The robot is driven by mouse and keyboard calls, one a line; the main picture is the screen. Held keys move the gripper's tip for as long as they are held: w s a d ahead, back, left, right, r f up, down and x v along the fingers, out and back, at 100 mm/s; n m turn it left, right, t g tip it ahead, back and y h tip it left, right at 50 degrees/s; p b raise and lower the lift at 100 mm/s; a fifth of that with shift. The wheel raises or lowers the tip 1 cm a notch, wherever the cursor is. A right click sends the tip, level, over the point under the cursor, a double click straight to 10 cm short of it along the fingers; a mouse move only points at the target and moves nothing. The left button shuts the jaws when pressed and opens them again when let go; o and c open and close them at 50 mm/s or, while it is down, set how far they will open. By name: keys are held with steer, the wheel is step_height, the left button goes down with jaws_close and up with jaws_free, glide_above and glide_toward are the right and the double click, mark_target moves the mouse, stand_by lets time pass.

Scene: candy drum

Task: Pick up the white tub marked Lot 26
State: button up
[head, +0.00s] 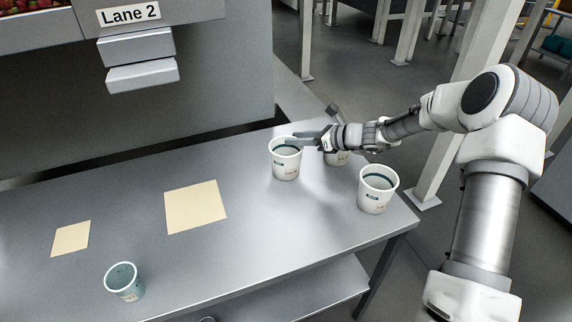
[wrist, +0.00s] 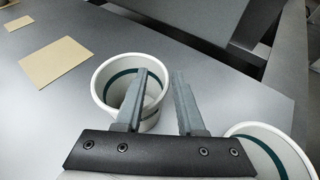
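Each visible label is too small to read, so I cannot tell which is Lot 26. My gripper (head: 300,139) is at the left tub's rim. In the wrist view, my open gripper (wrist: 165,76) has its left finger over that tub's (wrist: 103,83) mouth and its right finger outside; the rim shows between them. Contact cannot be told. Another white tub (wrist: 272,150) is at lower right.
A bluish tub (head: 124,284) stands at the table's (head: 250,235) front left. A large cream sheet (head: 195,207) and a smaller one (head: 71,239) lie flat. A grey cabinet marked Lane 2 (head: 129,14) stands behind. The table between the sheets and white tubs is clear.

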steer(key=shift+w+a+f, duration=0.1)
steer(key=shift+w+a, duration=0.05)
steer(key=shift+a, duration=0.2)
jaws_close()
stand_by(1.2)
